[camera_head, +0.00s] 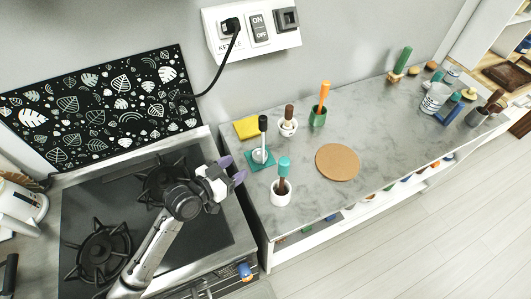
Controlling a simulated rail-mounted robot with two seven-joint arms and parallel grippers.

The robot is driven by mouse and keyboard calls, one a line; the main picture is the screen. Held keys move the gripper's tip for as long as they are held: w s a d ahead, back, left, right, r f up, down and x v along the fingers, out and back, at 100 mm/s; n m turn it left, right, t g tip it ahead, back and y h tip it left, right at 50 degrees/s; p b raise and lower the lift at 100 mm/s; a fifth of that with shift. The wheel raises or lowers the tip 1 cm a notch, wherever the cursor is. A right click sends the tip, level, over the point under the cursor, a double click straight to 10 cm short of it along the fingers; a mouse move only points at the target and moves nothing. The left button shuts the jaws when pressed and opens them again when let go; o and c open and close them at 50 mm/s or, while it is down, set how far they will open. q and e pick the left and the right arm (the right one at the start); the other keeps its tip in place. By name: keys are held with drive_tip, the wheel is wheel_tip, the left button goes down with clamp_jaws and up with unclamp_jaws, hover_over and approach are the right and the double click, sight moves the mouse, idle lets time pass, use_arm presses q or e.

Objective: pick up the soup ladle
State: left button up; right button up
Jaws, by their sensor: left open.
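An upright utensil with a black top and pale shaft (262,139) looks most like the soup ladle, but its bowl is too small to make out. Its lower end meets a silvery round base on a teal square (259,162) on the grey marble counter. My left gripper (232,170) has purple fingertips, is open and empty, and is over the right side of the stove, left of the utensil and apart from it. My right gripper is not in view.
A white pot (281,194) with a teal-topped brown handle stands close in front of the utensil. A white mortar (288,128), green cup (318,117) and yellow cloth (247,127) are behind it. A stove (90,195) fills the left.

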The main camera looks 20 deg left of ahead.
use_arm(q)
drive_tip(key=t, duration=0.2)
approach(260, 124)
drive_tip(key=x, duration=0.5)
drive_tip(key=shift+d+f, duration=0.1)
drive_tip(key=shift+w+d+p, duration=0.25)
drive_tip(key=shift+w+p, duration=0.05)
drive_tip(key=shift+w, duration=0.35)
drive_tip(key=shift+w+d, duration=0.1)
drive_tip(key=shift+w, duration=0.2)
drive_tip(key=p+x, duration=0.1)
drive_tip(key=x, duration=0.2)
drive_tip(key=shift+w, duration=0.15)
drive_tip(key=shift+w+d, duration=0.2)
drive_tip(key=shift+w, duration=0.35)
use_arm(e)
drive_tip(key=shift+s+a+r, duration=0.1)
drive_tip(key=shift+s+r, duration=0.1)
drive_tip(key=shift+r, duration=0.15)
use_arm(q)
drive_tip(key=shift+c, duration=0.5)
drive_tip(key=c, duration=0.9)
